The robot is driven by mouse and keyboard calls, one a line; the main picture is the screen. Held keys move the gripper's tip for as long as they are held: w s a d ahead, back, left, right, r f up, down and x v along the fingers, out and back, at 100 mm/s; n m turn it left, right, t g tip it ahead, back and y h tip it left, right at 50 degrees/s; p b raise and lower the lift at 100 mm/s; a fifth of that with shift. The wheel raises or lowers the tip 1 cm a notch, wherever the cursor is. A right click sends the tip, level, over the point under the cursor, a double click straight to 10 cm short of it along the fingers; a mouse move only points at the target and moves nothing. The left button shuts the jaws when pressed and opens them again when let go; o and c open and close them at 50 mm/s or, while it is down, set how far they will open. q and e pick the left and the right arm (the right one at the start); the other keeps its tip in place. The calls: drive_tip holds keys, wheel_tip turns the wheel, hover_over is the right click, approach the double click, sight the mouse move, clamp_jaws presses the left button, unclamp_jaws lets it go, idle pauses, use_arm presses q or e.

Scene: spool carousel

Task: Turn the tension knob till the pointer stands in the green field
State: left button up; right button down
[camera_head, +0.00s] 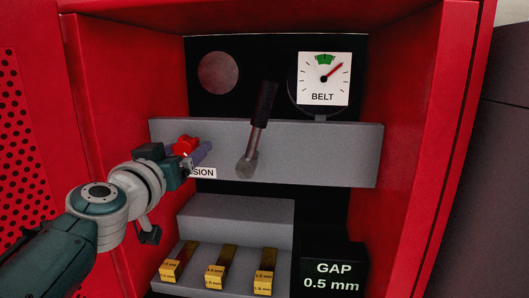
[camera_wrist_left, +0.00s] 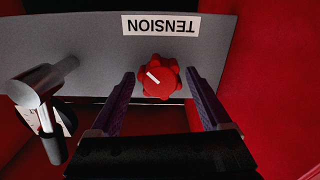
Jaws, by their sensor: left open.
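The red lobed tension knob (camera_head: 183,144) sits on the grey panel, partly hidden by my left gripper (camera_head: 193,153) in the head view. In the left wrist view the knob (camera_wrist_left: 158,77) shows whole, with a white mark pointing to its upper left. The two open fingers stand on either side of the knob, with a gap visible on both sides. The TENSION label (camera_wrist_left: 160,25) appears upside down there. The BELT gauge (camera_head: 313,88) has a green field (camera_head: 325,59) at its top. Its red pointer (camera_head: 334,72) points to the upper right, clockwise of the green field. My right gripper is out of view.
A lever with a black handle (camera_head: 263,104) stands on the panel right of the knob. A grey stepped block (camera_head: 235,215) with several yellow-tipped gauges lies below. A black GAP 0.5 mm display (camera_head: 334,264) is beside it. Red cabinet walls (camera_head: 130,95) close both sides.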

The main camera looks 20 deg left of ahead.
use_arm(q)
drive_tip(key=shift+w, duration=0.25)
clamp_jaws()
idle(0.6)
